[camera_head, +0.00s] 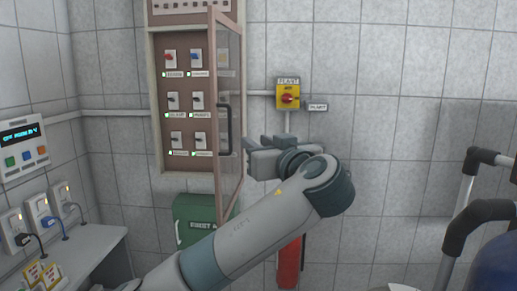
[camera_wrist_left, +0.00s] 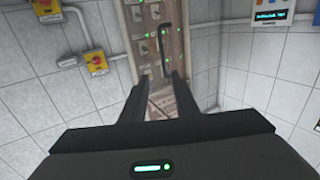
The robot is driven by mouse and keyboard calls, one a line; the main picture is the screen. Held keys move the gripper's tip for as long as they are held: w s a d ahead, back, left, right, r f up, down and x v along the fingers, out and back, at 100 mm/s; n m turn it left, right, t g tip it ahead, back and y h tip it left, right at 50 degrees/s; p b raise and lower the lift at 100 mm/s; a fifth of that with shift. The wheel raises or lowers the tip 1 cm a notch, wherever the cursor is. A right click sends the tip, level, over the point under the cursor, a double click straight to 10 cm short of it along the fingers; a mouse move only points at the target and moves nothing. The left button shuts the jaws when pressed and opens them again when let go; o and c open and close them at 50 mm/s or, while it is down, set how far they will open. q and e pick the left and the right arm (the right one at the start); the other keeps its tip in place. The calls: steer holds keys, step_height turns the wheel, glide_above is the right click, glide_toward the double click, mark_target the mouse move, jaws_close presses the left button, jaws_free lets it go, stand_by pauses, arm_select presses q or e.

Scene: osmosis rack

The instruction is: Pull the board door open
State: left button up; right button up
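The board door (camera_head: 236,75), a brown frame with a clear pane, stands ajar, swung out from the switch board (camera_head: 155,110). Its dark upright bar handle (camera_head: 229,130) is on the door's face. My left gripper (camera_head: 254,144) is just right of the handle, pointing left towards it. In the left wrist view the left gripper's fingers (camera_wrist_left: 158,90) are apart, with the handle (camera_wrist_left: 161,50) beyond the tips and roughly between them. The fingers look clear of the handle. My right gripper is not in view.
A yellow isolator with a red knob (camera_head: 288,97) is on the wall right of the door. A green first aid box (camera_head: 190,215) is below the board. A red cylinder (camera_head: 289,265) stands behind my left arm. A grey bench (camera_head: 95,245) is at left.

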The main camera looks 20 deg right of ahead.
arm_select(q)
steer(key=shift+w+f, duration=0.1)
jaws_close()
steer(key=w+a+f+n+g+h, duration=0.1)
steer(key=w+a+f+g+h, duration=0.2)
steer(key=w+f, duration=0.45)
steer(key=w+a+f+n+g+h, duration=0.15)
steer(key=w+a+f+h, duration=0.3)
steer(key=f, duration=0.65)
steer(key=a+f+n+h, duration=0.2)
steer(key=a+f+n, duration=0.1)
steer(key=a, duration=0.3)
steer(key=a+f+n+h, duration=0.3)
steer(key=a, duration=0.3)
steer(key=shift+a+f+n, duration=0.25)
steer(key=shift+f+n, duration=0.05)
steer(key=shift+n, duration=0.05)
steer(key=shift+w, duration=0.1)
